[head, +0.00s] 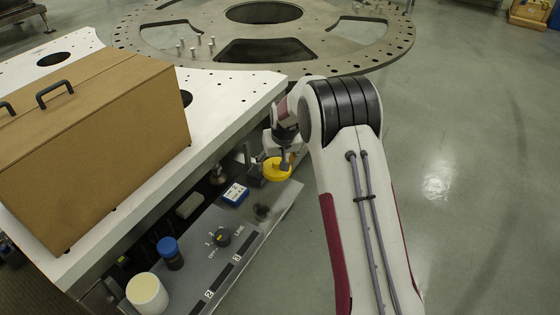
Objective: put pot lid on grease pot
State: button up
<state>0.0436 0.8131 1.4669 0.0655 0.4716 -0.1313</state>
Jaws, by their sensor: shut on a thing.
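The yellow pot lid (272,174) is a round disc in my gripper (285,163), held above the far end of the grey panel. My gripper is shut on it from above; the arm hides part of the wrist. The grease pot (147,296) is a white cylinder with a pale cream top, standing open at the near left end of the panel. The lid and my gripper are well apart from the pot, to its upper right in the picture.
On the grey panel (205,275) stand a blue-capped jar (170,253), a dark knob (221,237), a blue-and-white box (235,194) and a grey block (189,205). A large brown case (95,140) sits on the white plate (225,88) to the left. Floor is clear at right.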

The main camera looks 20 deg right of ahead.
jog(key=s+a+r+n+y, duration=0.1)
jog(key=s+a+n, duration=0.1)
jog(key=a, duration=0.4)
jog(key=s+a+r+n+y, duration=0.1)
jog(key=s+a+r+n, duration=0.1)
jog(key=a, duration=0.5)
notch_tip(320, 180, up, 7)
jog(key=n+g+y, duration=0.2)
jog(key=n+g, duration=0.2)
jog(key=n, duration=1)
send_over(137, 288)
jog(key=d, duration=0.1)
jog(key=shift+s+d, duration=0.1)
jog(key=shift+d, duration=0.05)
jog(key=shift+f, duration=0.2)
jog(key=shift+c, duration=0.2)
jog(key=shift+f, duration=3.35)
jog(key=shift+f, duration=0.95)
